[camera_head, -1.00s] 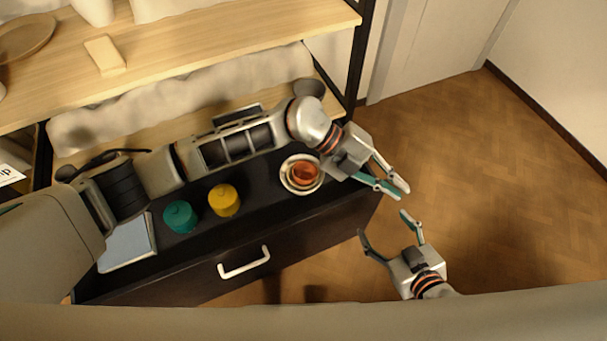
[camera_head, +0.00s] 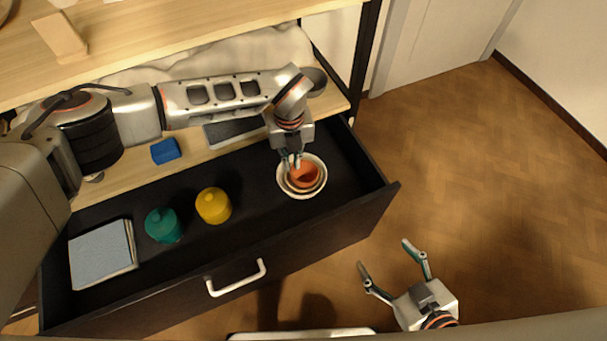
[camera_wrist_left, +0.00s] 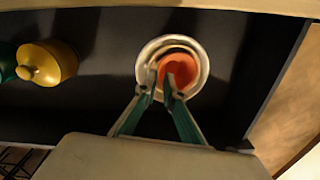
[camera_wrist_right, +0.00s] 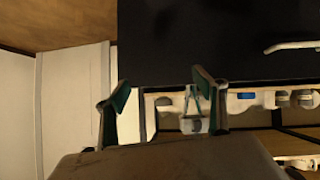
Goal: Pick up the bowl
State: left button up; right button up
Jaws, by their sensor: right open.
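A nested stack of round bowls sits in the open black drawer, toward its right end. An orange bowl (camera_head: 306,174) is innermost, with a white bowl (camera_head: 316,189) around it; the stack also shows in the left wrist view, with the orange bowl (camera_wrist_left: 181,66) in the middle. My right gripper (camera_head: 384,254) is open and empty, outside the drawer at front right.
The drawer (camera_head: 250,235) also holds a yellow lidded jar (camera_head: 213,206), a teal lidded jar (camera_head: 162,225) and a pale flat square item (camera_head: 102,254). A blue block (camera_head: 165,151) and a grey bowl (camera_head: 316,80) are behind. Floor at right is clear.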

aim_at(292, 174)
pick_arm(q)
jog(key=f, duration=0.1)
jog(key=f+b, duration=0.1)
jog(key=f, duration=0.2)
jog(key=shift+s+f, duration=0.1)
jog(key=shift+s, duration=0.25)
jog(key=shift+w+f+b, duration=0.1)
jog(key=shift+f+b, duration=0.25)
jog(key=shift+f, duration=0.05)
jog(key=shift+w, duration=0.1)
jog(key=shift+r, duration=0.2)
grip_shut()
pick_arm(e)
jog(key=shift+w+a+r+y, duration=0.2)
jog(key=shift+a+r, duration=0.1)
jog(key=shift+a, duration=0.2)
jog(key=shift+w+a+r+y, duration=0.1)
jog(key=shift+w+a+r, duration=0.15)
jog(key=shift+a, duration=0.2)
